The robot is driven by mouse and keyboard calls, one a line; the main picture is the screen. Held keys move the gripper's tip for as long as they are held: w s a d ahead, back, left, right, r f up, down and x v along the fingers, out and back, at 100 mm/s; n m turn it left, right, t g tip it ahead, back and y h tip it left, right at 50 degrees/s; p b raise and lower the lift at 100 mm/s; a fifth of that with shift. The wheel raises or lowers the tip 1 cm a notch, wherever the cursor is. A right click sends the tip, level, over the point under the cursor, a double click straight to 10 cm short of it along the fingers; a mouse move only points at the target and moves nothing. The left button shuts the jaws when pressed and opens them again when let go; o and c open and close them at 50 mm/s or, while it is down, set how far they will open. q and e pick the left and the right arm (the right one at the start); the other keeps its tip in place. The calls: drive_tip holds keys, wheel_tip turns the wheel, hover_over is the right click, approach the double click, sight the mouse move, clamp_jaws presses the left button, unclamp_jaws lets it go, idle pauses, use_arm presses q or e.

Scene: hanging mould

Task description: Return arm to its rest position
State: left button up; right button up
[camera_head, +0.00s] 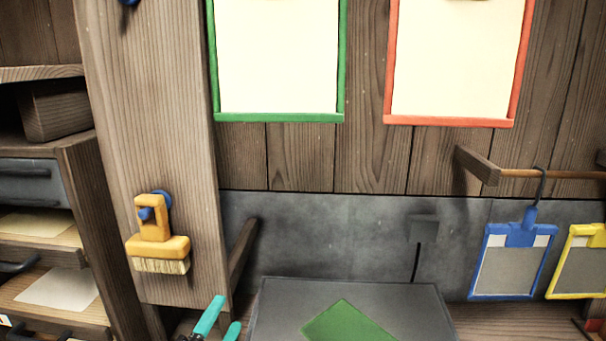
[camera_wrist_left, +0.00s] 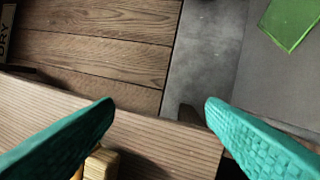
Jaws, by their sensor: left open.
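My left gripper (camera_head: 219,325) is at the bottom of the head view, beside the lower end of a wooden post (camera_head: 150,120) and left of a grey board. Its two teal fingers are apart. In the left wrist view the left gripper (camera_wrist_left: 160,112) shows open, with nothing between its fingertips and the wooden post (camera_wrist_left: 160,138) behind them. My right gripper is not in view.
A yellow brush (camera_head: 158,245) hangs on a blue peg on the post. A green sheet (camera_head: 345,325) lies on the grey board (camera_head: 410,300). Blue (camera_head: 512,262) and yellow (camera_head: 577,262) frames hang at right. Shelves (camera_head: 45,225) stand at left.

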use_arm(q)
drive_tip(key=s+a+f+n+g+y, duration=0.4)
drive_tip(key=a+f+n+y, duration=0.2)
drive_tip(key=f+n, duration=0.3)
drive_tip(key=s+f+n+g, duration=0.4)
drive_tip(key=s+f+g, duration=0.25)
drive_tip(key=s, duration=0.45)
drive_tip(key=s+f+n+g, duration=0.4)
drive_tip(key=s+f+g, duration=0.25)
drive_tip(key=s, duration=0.45)
wheel_tip(320, 180, down, 25)
drive_tip(key=s+a+f+g, duration=0.1)
drive_tip(key=s+a+f, duration=0.1)
drive_tip(key=s+f, duration=0.6)
drive_tip(key=s+a+f, duration=0.1)
drive_tip(key=s+f, duration=0.8)
drive_tip(key=shift+a+f+g, duration=0.35)
drive_tip(key=shift+g, duration=0.05)
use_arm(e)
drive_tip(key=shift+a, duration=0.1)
